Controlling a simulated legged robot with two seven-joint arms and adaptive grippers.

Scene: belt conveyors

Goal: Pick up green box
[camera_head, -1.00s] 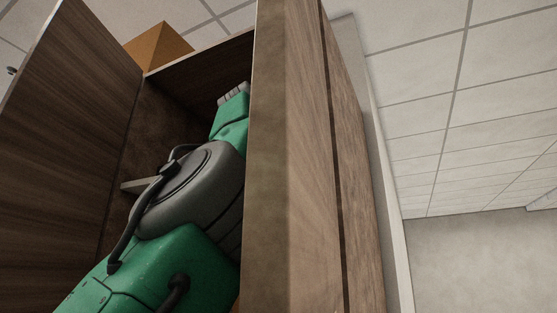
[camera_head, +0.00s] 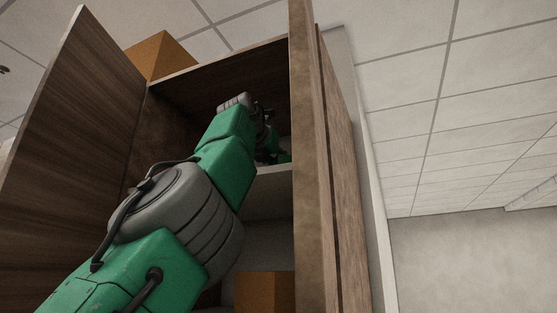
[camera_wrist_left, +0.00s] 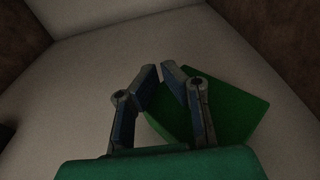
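A green box (camera_wrist_left: 238,104) lies on a pale surface in the left wrist view, behind and to the right of my left gripper's fingers. My left gripper (camera_wrist_left: 161,72) has its fingertips close together with a narrow gap between them, and no box is clamped between the tips. The right finger overlaps the box in the picture; whether it touches cannot be told. In the head view my green left arm reaches up into the cabinet, and its dark gripper (camera_head: 265,128) is partly hidden behind the arm. A bit of green (camera_head: 285,156) shows on the shelf beside it. My right gripper is not in view.
The wooden cabinet has an open door panel (camera_head: 75,115) at the left and an upright panel (camera_head: 304,200) at the right. A pale shelf (camera_head: 268,181) crosses inside. One brown box (camera_head: 160,57) sits on top, another (camera_head: 264,291) sits below the shelf.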

